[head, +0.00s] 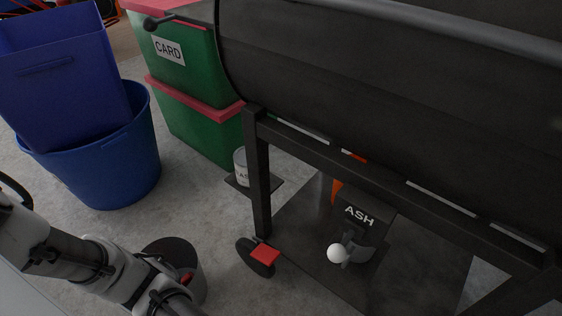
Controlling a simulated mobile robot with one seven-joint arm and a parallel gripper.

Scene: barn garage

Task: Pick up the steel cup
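A small pale metallic can or cup (241,170) with a partly hidden label stands on a small dark shelf beside the grill's leg. It is the thing most like the steel cup, but I cannot be sure. A dark grey, cup-like thing (368,250) sits on the lower shelf under the ASH label, with a white ball (337,253) in front of it. My arm comes in at the lower left and runs to the bottom edge, well apart from both. My gripper is not visible.
The black grill (400,95) overhangs the lower shelf (310,215), and its leg (259,175) and wheel (257,257) stand in front. Green crates with red lids (190,95) and a blue tub (135,165) stand behind left. A dark-topped cylinder (199,285) is beside my arm. Bare floor lies between.

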